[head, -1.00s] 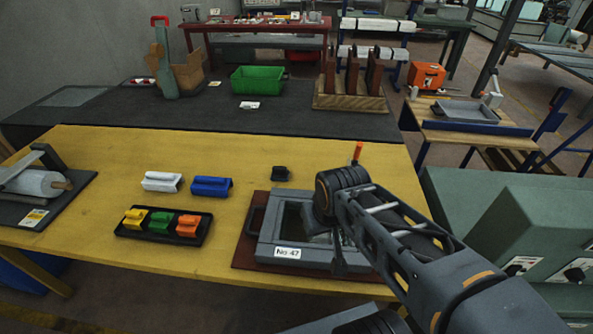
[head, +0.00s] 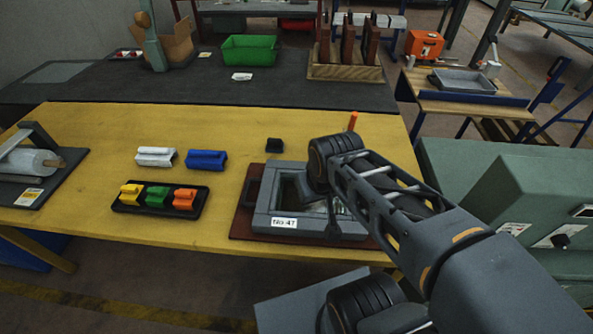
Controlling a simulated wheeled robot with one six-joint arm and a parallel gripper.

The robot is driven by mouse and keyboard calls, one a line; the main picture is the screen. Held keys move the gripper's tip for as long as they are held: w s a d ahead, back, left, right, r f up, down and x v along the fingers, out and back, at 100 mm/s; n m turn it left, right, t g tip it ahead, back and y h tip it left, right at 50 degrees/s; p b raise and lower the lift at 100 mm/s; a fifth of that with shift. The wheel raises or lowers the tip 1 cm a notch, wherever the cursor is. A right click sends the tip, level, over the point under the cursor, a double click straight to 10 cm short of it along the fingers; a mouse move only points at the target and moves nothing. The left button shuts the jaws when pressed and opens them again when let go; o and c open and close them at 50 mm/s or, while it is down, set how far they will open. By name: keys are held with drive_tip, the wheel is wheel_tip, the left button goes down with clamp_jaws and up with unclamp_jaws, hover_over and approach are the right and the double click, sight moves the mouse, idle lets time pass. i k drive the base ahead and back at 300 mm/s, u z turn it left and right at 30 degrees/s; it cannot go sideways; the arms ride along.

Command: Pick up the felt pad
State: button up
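I cannot tell for sure which thing is the felt pad. A small black block (head: 274,145) lies alone on the yellow table (head: 90,120), behind the grey frame (head: 262,222) labelled No 47. A white block (head: 156,156) and a blue block (head: 206,160), each with a raised grip, lie to its left. My gripper (head: 332,222) points down over the right part of the grey frame. My own arm hides most of it, so its opening and anything in it do not show.
A black tray (head: 118,207) holds yellow, green and orange pieces. The grey frame rests on a reddish-brown board (head: 238,228). A roller device (head: 30,165) stands at the far left. An orange-tipped peg (head: 353,121) rises behind my arm. A green bin (head: 249,50) stands on the dark bench.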

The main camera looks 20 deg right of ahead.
sight(273, 145)
drive_tip(key=z, duration=0.05)
drive_tip(key=k, duration=0.5)
drive_tip(key=u, duration=2.15)
drive_tip(key=i, duration=1.1)
drive_tip(key=z, duration=2.8)
drive_tip(key=i, duration=0.5)
drive_tip(key=z, duration=0.05)
